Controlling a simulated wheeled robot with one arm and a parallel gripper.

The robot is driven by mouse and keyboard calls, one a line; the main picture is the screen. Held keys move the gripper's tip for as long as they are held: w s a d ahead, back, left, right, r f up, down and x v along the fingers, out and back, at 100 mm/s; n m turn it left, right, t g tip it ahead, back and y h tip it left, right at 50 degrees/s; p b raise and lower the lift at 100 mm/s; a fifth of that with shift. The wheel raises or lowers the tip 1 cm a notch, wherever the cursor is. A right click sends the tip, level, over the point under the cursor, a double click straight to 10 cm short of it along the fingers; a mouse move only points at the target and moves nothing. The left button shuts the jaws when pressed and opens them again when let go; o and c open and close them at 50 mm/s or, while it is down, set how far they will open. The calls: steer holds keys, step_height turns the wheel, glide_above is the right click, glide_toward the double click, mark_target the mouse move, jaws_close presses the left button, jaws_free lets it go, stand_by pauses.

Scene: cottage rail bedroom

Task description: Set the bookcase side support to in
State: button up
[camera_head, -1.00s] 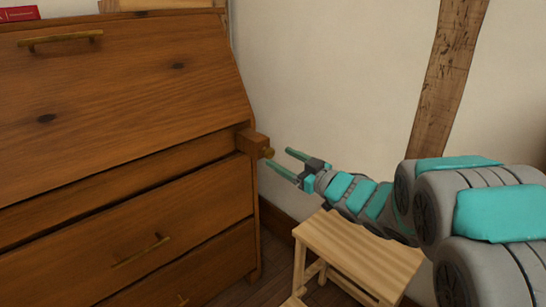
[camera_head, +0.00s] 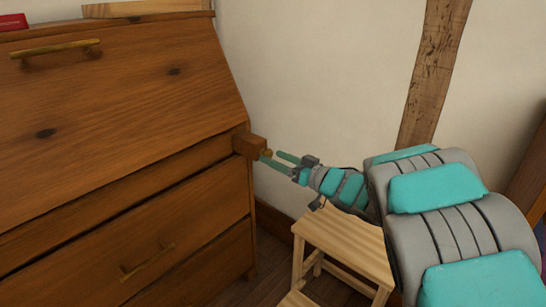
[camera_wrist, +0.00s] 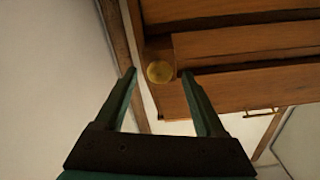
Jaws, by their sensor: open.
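The side support is a square wooden bar (camera_head: 249,144) that sticks out from the right front of the wooden bureau-style bookcase (camera_head: 130,110), below its sloping front. A small round brass knob (camera_head: 268,153) sits on the bar's end; in the wrist view the knob (camera_wrist: 159,72) shows just beyond and between the fingertips, closer to the left one. My gripper (camera_head: 270,157) is open and empty, with its fingers pointing at the bar's end. In the head view one fingertip overlaps the knob area; I cannot tell whether it touches.
A light wooden step stool (camera_head: 345,240) stands on the floor below my arm. The plain wall (camera_head: 320,80) with a timber post (camera_head: 435,75) is behind. The bookcase has drawers with brass handles (camera_head: 148,262). A red book (camera_head: 12,22) lies on top.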

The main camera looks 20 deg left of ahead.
steer(key=shift+w+a, duration=0.25)
steer(key=shift+a, duration=0.4)
jaws_close()
stand_by(1.0)
